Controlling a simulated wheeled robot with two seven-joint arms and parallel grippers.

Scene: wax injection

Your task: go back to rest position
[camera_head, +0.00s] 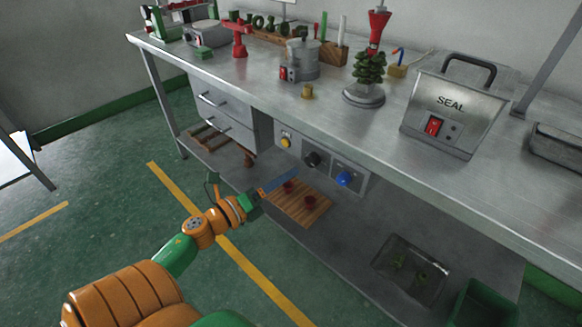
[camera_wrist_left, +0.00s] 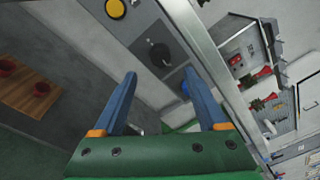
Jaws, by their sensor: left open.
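My left arm comes in from the lower left in the head view. Its left gripper (camera_head: 286,181) is at the front of the workbench (camera_head: 240,85), near the control panel (camera_head: 325,163) and above the lower shelf. In the left wrist view the two blue fingers of this gripper (camera_wrist_left: 158,74) stand apart with nothing between them. The panel's black knob (camera_wrist_left: 160,54) shows beyond the fingers, and the blue knob is partly hidden by one finger. The right gripper is in neither view.
A wooden board (camera_head: 301,208) with two small red cups lies on the lower shelf, close by the gripper. A metal tray (camera_head: 409,271) sits further right. The sealing machine (camera_head: 449,112), a metal pot (camera_head: 302,62) and a green wax tree (camera_head: 368,72) stand on the benchtop. Open floor lies left.

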